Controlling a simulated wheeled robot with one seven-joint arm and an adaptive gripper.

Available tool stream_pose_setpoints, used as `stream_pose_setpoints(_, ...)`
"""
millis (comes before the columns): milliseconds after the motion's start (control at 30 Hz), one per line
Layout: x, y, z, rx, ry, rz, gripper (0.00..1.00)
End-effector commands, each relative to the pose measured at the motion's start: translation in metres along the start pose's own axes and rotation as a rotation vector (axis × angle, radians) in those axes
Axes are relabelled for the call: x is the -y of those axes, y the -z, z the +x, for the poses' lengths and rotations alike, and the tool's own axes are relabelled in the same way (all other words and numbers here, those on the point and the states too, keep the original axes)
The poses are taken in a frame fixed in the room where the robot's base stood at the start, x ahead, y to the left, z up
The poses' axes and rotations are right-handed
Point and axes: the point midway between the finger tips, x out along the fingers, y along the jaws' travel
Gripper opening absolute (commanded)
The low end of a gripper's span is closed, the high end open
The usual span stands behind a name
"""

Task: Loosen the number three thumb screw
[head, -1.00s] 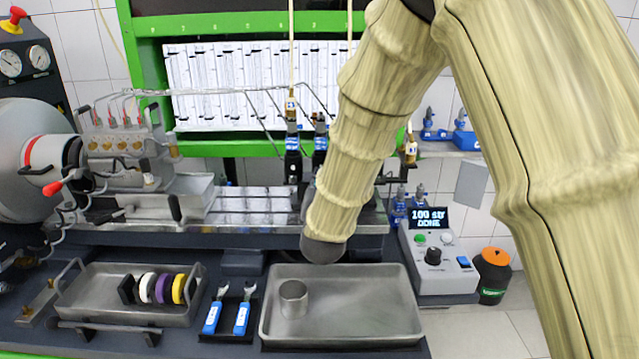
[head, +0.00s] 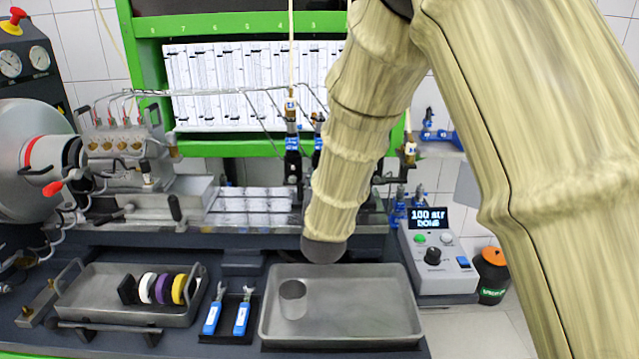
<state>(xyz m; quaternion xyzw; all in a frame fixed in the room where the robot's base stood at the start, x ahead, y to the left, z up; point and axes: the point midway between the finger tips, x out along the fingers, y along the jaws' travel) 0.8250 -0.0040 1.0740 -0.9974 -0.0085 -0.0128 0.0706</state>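My arm crosses the view from the upper right, and its lower section ends in a dark rounded joint in front of the bench. My gripper cannot be seen; it may be hidden behind the arm. An injector in a blue-and-black holder (head: 292,150) stands left of my arm, and a second holder (head: 317,152) is partly covered by it. The row behind my arm is hidden. Small brass knobs (head: 121,145) show on the metal pump block (head: 120,163) at left. No thumb screw marked three can be made out.
A steel tray (head: 370,310) with a metal cup (head: 293,299) lies in front. Blue-handled tools (head: 242,315) and a tray of coloured rings (head: 85,308) are to its left. A control box (head: 436,262) stands right, beside an orange-topped container (head: 494,275).

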Motion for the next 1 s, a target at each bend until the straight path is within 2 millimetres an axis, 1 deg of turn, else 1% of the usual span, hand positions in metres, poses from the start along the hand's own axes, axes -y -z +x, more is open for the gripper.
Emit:
stream_pose_setpoints(267, 0.000, 0.000, -0.001, 0.001, 0.000, 0.000, 0.40)
stream_pose_setpoints(367, 0.001, 0.000, -0.005, 0.001, 0.001, 0.001, 0.40)
stream_pose_setpoints(433, 0.001, -0.001, -0.011, 0.002, 0.001, 0.001, 0.40)
stream_pose_setpoints(567, 0.000, -0.001, -0.031, 0.002, 0.001, -0.001, 0.40)
stream_pose_setpoints(800, 0.000, 0.000, -0.076, 0.002, 0.001, -0.001, 0.40)
stream_pose_setpoints(1000, 0.000, -0.001, -0.104, 0.001, 0.000, 0.000, 0.40)
